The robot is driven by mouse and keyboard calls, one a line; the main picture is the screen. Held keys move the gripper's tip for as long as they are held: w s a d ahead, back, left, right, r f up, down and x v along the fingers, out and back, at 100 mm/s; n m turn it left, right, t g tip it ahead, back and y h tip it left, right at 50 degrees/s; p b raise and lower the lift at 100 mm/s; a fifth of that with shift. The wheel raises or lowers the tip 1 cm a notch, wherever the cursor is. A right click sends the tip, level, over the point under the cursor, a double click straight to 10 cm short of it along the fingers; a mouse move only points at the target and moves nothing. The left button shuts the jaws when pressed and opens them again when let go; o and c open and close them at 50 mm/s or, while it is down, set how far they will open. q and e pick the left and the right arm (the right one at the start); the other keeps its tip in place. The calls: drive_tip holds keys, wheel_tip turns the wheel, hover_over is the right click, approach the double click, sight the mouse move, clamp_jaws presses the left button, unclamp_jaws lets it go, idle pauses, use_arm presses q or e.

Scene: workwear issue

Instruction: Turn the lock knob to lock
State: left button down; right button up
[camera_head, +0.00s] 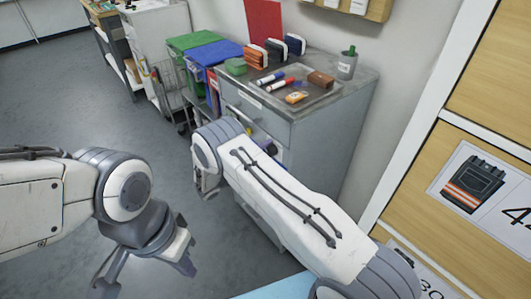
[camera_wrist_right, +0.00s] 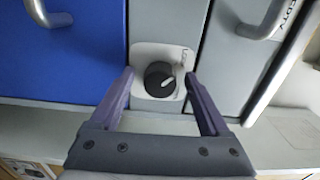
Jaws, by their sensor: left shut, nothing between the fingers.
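My left gripper (camera_head: 184,262) is shut and empty, low at the left, over the floor.
The blue door (camera_wrist_right: 62,52) and grey door (camera_wrist_right: 162,20) carry metal handles. In the head view, a grey cabinet (camera_head: 345,130) bears a tray, markers and a cup. Open floor (camera_head: 70,100) lies at left.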

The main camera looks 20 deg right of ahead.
drive_tip(key=b+v, duration=0.1)
drive_tip(key=v, duration=0.9)
drive_tip(key=shift+a, duration=0.2)
drive_tip(key=shift+s, duration=0.1)
drive_tip(key=s+a+r+m+g+y, duration=0.25)
drive_tip(key=s+r+m+y, duration=0.3)
drive_tip(key=s+m, duration=0.55)
drive_tip(key=s+a+r+m+g+y, duration=0.25)
drive_tip(key=s+r+m+y, duration=0.35)
drive_tip(key=s+m, duration=0.5)
drive_tip(key=s+a+r+m+g+y, duration=0.1)
drive_tip(key=s+a+r+m+y, duration=0.25)
drive_tip(key=s+m+y, duration=0.55)
wheel_tip(320, 180, up, 13)
drive_tip(key=s+m+h+p, duration=0.2)
drive_tip(key=p, duration=1)
drive_tip(key=shift+s+d+r+p, duration=0.2)
drive_tip(key=shift+d+r+p, duration=0.05)
drive_tip(key=shift+d+p, duration=0.1)
drive_tip(key=shift+h, duration=0.25)
